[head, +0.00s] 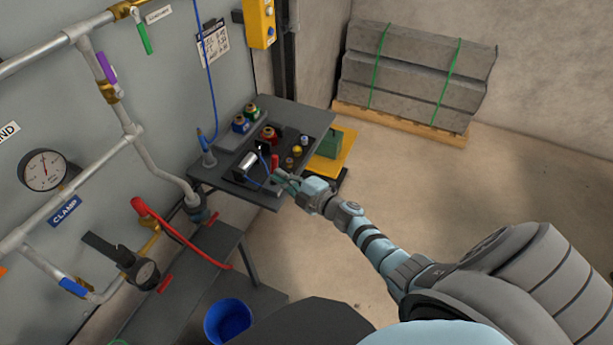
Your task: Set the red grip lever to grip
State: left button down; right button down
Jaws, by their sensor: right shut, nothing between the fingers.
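A small upright red lever (275,162) stands on the dark bench (285,112), beside a silver cylinder (248,163) in a black fixture; it looks like the red grip lever. My right gripper (279,176) reaches in from the lower right. It is shut and empty, with its fingertips just below and right of the red lever in the picture. I cannot tell whether they touch it. Any grip marking is too small to read. My left gripper is not in view.
Several colored fittings, including a red one (269,134), stand on the bench behind the lever. A blue hose (209,75) hangs to the bench's left corner. Pipes and a gauge (44,170) line the left wall. A blue bucket (228,320) sits below.

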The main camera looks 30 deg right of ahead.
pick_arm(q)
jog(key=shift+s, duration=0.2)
pick_arm(e)
jog(key=f+v, duration=0.1)
jog(key=v, duration=0.8)
jog(key=shift+r, duration=0.35)
jog(key=shift+s, duration=0.1)
